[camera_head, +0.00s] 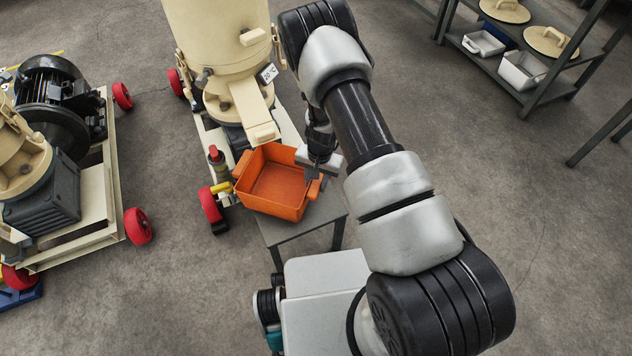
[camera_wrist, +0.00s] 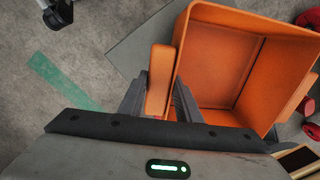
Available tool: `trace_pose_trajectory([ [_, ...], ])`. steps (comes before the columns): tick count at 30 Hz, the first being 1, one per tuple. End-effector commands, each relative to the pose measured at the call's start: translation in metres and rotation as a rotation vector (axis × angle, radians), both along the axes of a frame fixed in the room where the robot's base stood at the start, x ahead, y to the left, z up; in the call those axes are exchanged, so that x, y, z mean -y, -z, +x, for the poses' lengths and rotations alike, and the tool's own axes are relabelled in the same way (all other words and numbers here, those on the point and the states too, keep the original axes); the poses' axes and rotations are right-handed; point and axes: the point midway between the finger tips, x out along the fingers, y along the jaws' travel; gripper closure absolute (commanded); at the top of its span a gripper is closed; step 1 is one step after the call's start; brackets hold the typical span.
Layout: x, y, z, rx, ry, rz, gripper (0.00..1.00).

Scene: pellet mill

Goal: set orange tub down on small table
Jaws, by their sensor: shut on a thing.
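The orange tub (camera_head: 272,185) is an open, empty box with a lug on each of two opposite sides. My gripper (camera_head: 316,177) is shut on its right-hand lug; the wrist view shows the lug between the two fingers (camera_wrist: 159,100). The tub (camera_wrist: 222,62) looks roughly level. It is over the small grey table (camera_head: 328,211), covering much of the top and reaching past its left edge in the head view. I cannot tell whether the tub's bottom touches the table. Part of the tabletop (camera_wrist: 138,48) shows beside the tub in the wrist view.
A cream pellet machine (camera_head: 222,50) on a red-wheeled frame stands close behind the tub, its spout (camera_head: 262,130) just above the tub's far side. Another wheeled machine (camera_head: 50,170) is at left. A shelf (camera_head: 525,60) stands at upper right. Floor at right is clear.

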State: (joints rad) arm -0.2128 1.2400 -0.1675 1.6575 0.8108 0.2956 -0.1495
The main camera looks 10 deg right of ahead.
Motion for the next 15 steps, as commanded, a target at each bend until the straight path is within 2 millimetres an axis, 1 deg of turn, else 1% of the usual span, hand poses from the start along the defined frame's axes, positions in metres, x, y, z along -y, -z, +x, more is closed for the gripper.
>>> trace_pose_trajectory([
  [10, -0.0002, -0.0011, 0.0010, 0.002, 0.000, 0.000, 1.00],
  [15, -0.0001, 0.0036, 0.0010, 0.001, 0.000, 0.000, 1.00],
])
